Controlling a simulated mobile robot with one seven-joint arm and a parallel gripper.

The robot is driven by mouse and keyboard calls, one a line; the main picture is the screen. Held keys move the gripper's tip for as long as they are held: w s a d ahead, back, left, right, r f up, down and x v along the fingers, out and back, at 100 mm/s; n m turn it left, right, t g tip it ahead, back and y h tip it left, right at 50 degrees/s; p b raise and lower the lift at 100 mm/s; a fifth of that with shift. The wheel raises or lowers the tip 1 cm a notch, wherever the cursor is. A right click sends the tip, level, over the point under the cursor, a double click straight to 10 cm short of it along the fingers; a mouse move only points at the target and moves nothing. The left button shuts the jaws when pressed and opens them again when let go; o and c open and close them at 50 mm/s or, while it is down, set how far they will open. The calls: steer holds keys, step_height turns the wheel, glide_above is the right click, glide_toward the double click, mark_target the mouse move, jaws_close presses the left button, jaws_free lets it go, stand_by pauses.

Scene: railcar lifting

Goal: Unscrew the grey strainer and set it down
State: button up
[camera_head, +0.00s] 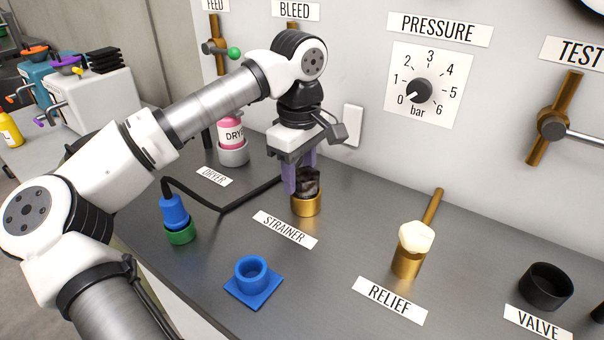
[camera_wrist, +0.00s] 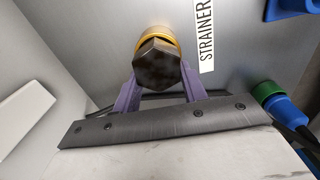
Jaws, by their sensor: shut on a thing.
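The strainer (camera_head: 308,183) is a dark grey, mottled piece with a hexagonal top. It sits upright in a brass fitting (camera_head: 306,206) behind the STRAINER label on the bench. My gripper (camera_head: 304,182) points down over it, with its purple fingers shut on the strainer's sides. In the wrist view the hexagonal top of the strainer (camera_wrist: 157,64) lies between the two fingers (camera_wrist: 158,90), with the brass rim (camera_wrist: 158,34) beyond it. How far the strainer is threaded into the fitting cannot be told.
A blue socket (camera_head: 253,280) stands in front on the bench. A blue plug in a green ring (camera_head: 177,220) with a black cable is at left. The pink DRYER bottle (camera_head: 231,133) is behind my arm. The brass RELIEF fitting (camera_head: 408,262) and black VALVE ring (camera_head: 546,287) are at right.

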steer(key=n, duration=0.4)
steer(key=shift+s+a+f+b, duration=0.1)
steer(key=shift+s+b, duration=0.15)
steer(key=shift+b, duration=0.1)
steer(key=shift+r+n, duration=0.2)
steer(key=shift+n, duration=0.9)
steer(key=o, duration=0.7)
steer(key=shift+w+d, duration=0.1)
steer(key=shift+d, duration=0.1)
steer(key=shift+c, duration=0.2)
steer(key=shift+o, duration=0.5)
steer(key=shift+w+d, duration=0.1)
steer(key=shift+d, duration=0.05)
